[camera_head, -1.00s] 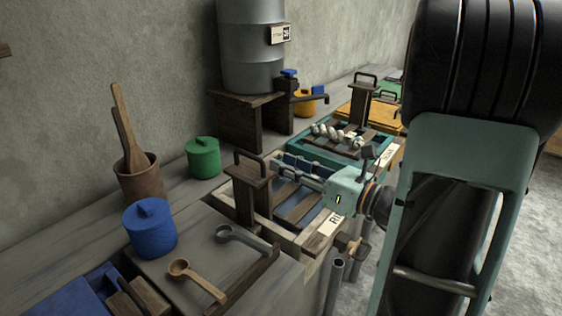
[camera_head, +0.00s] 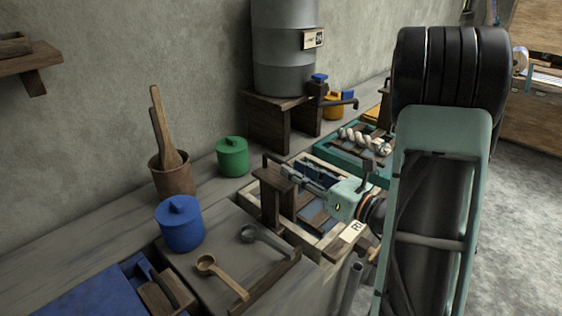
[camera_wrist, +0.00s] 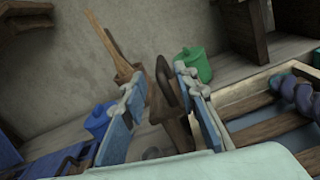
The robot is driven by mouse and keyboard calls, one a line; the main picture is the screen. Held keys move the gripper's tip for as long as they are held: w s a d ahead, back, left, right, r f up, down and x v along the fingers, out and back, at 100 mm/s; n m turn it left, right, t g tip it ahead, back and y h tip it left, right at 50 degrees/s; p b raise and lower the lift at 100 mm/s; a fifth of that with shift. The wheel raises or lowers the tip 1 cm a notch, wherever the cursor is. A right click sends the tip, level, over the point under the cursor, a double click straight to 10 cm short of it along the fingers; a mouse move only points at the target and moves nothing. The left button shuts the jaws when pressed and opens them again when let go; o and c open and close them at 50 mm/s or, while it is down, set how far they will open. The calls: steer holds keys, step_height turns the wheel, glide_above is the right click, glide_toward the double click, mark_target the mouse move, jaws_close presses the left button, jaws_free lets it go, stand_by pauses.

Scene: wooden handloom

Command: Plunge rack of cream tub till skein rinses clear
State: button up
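The cream tub (camera_head: 328,247) stands on the bench with a label on its front corner. The rack is down in the tub. A dark blue skein (camera_head: 318,170) lies in the tub, partly hidden by my gripper; it also shows at the right of the wrist view (camera_wrist: 294,92). My gripper (camera_head: 290,172) is at the rack's handle. In the wrist view my gripper (camera_wrist: 157,84) is open, with the loop handle (camera_wrist: 164,80) between its fingers. Contact cannot be told.
A teal tub (camera_head: 335,160) with a pale skein stands behind. A grey drum (camera_head: 283,70) sits on a wooden stand. A green pot (camera_head: 232,158), blue pot (camera_head: 180,225), holder of wooden sticks (camera_head: 173,176) and two ladles are nearby.

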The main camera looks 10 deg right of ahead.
mark_target(281, 162)
steer(key=x, duration=0.5)
steer(key=shift+w+a, duration=0.15)
steer(key=shift+w, duration=0.05)
jaws_close()
